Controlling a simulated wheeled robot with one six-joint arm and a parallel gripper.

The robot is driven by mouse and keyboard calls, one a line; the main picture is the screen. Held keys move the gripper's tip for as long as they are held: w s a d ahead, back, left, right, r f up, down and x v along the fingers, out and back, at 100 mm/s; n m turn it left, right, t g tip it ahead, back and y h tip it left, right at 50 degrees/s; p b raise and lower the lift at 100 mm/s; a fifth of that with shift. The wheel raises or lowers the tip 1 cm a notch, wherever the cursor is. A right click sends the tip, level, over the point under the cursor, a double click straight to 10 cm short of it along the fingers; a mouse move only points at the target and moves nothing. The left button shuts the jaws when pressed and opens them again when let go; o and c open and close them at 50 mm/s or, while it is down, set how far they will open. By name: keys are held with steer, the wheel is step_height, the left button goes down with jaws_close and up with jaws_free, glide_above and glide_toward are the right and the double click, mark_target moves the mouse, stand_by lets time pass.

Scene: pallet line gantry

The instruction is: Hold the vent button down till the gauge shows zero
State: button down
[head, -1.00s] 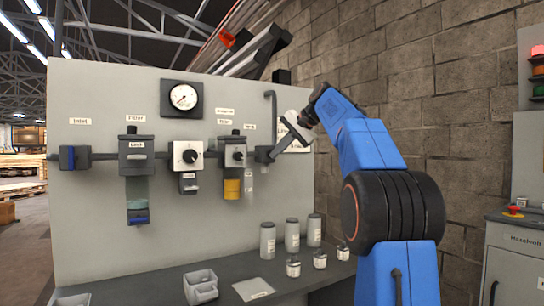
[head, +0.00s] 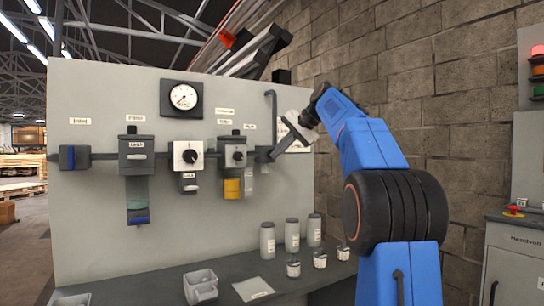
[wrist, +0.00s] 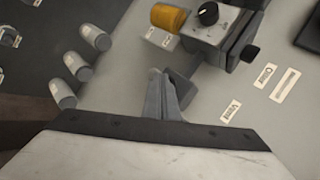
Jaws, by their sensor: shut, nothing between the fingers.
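The round gauge (head: 181,97) has a white face and black frame at the top of the grey panel. Its needle is too small to read surely. A dark block (head: 262,154) sits at the right end of the pipe row; it shows partly behind my fingers in the wrist view (wrist: 184,88), with a small label beside it that may read "Vent". No button face is visible; my gripper may hide it. My gripper (head: 273,157) is shut and empty, its fingertips (wrist: 158,74) at or very near this block. I cannot tell whether they touch or press it.
To the left are the lubricator with a yellow bowl (head: 232,188), the white regulator (head: 188,155), the filter (head: 136,155) and the inlet valve (head: 74,157). Grey bottles (head: 268,240) and small jars stand on the bench (head: 130,290) below. A brick wall is at right.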

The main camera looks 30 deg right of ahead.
steer(key=shift+s, duration=0.75)
steer(key=s, duration=0.5)
steer(key=shift+d, duration=0.1)
stand_by(0.6)
